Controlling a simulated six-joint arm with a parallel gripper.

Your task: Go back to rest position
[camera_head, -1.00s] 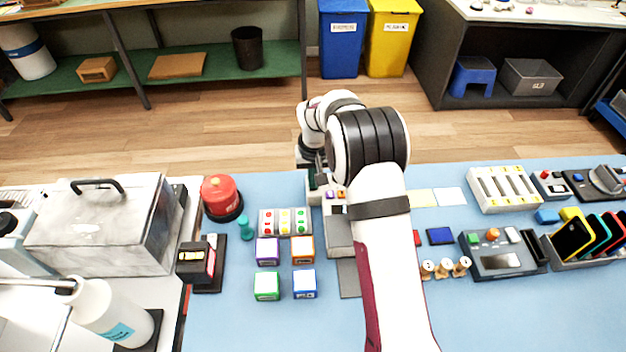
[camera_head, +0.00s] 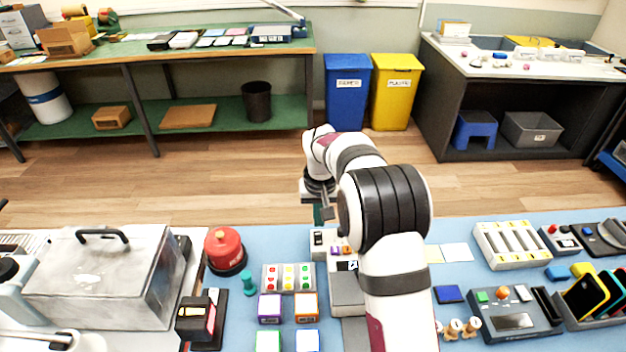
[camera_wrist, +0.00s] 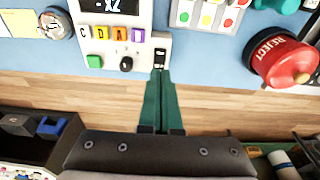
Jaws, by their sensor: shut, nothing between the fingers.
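My gripper (camera_wrist: 160,82) shows in the wrist view as two green fingers lying together, shut and empty. It hangs over the wood floor just off the bench's far edge, with its tips beside the light-coloured device with the C, D, A buttons (camera_wrist: 112,33). In the head view my arm rises from the front of the blue bench (camera_head: 235,320) and bends away over its far side. The gripper (camera_head: 318,215) is small there and partly hidden by my wrist.
A red REJECT button (camera_head: 224,249), a sticker tray (camera_head: 288,278), coloured cubes (camera_head: 270,308) and a grey lidded box (camera_head: 95,275) are on the left. A button panel (camera_head: 512,310) and phones in a rack (camera_head: 590,298) are on the right. Bins (camera_head: 347,92) stand beyond open floor.

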